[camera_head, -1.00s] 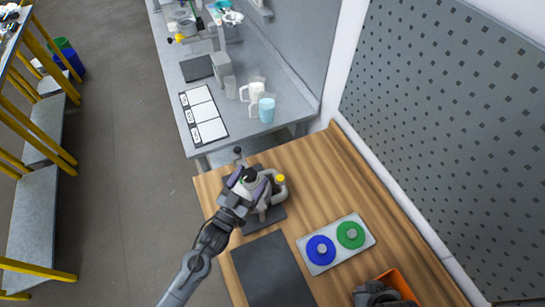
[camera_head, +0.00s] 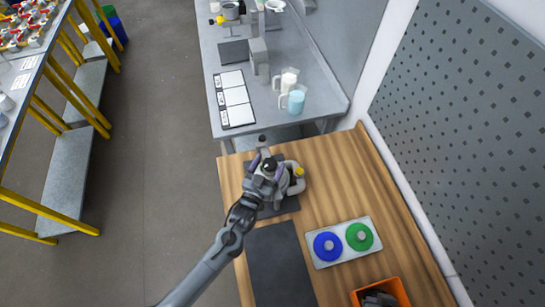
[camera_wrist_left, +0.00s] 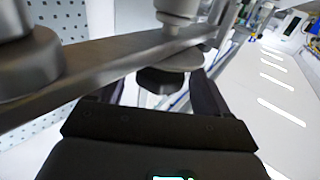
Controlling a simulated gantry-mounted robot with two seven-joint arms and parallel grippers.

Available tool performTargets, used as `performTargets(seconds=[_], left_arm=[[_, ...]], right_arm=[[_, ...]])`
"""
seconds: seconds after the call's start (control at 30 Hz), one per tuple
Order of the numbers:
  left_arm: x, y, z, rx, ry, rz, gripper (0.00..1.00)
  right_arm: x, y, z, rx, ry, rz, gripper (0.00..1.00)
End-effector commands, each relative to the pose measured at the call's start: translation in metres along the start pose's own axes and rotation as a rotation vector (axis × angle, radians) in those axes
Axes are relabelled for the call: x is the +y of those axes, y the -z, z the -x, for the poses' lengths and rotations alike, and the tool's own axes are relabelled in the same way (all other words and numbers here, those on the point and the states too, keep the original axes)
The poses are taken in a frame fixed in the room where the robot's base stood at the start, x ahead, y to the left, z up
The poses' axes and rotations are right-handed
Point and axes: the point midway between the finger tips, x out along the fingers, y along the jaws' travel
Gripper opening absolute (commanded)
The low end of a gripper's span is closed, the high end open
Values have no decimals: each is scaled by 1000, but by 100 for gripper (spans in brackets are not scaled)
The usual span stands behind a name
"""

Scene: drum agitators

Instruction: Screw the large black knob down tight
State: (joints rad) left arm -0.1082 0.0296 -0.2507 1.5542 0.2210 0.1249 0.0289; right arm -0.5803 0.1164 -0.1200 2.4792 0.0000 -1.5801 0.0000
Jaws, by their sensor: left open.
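A grey agitator device (camera_head: 294,186) with a yellow-tipped part stands on the wooden table. A black knob (camera_head: 269,164) shows at its top, and a smaller black ball (camera_head: 262,138) sits behind it. My left gripper (camera_head: 268,170) is open at the device, its fingers on either side of the black knob. In the left wrist view a black knob (camera_wrist_left: 168,81) sits under a grey metal arm, between the two dark fingers of my left gripper (camera_wrist_left: 162,95). I cannot tell whether the fingers touch it. My right gripper is not in view.
A dark mat (camera_head: 282,265) lies in front of the device. A tray (camera_head: 325,262) with a blue disc (camera_head: 327,246) and a green disc (camera_head: 359,237) is to the right. An orange bin (camera_head: 398,289) stands at the bottom. A grey bench (camera_head: 260,118) with jugs is behind.

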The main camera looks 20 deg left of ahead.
Motion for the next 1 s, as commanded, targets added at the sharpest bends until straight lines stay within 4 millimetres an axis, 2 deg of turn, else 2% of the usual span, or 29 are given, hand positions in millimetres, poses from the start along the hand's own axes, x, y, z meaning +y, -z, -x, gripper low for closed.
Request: performTargets(seconds=[0.2,0.63,0.9,0.97,1.0], left_arm=[[0,0,-23,1,0,1,78],[0,0,-29,1,-1,1,78],[0,0,-29,0,-1,1,37],[0,0,-29,0,-1,1,28],[0,0,-29,0,-1,1,26]], right_arm=[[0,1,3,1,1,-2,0],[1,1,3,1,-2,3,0],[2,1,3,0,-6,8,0],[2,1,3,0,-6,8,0],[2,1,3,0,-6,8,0]])
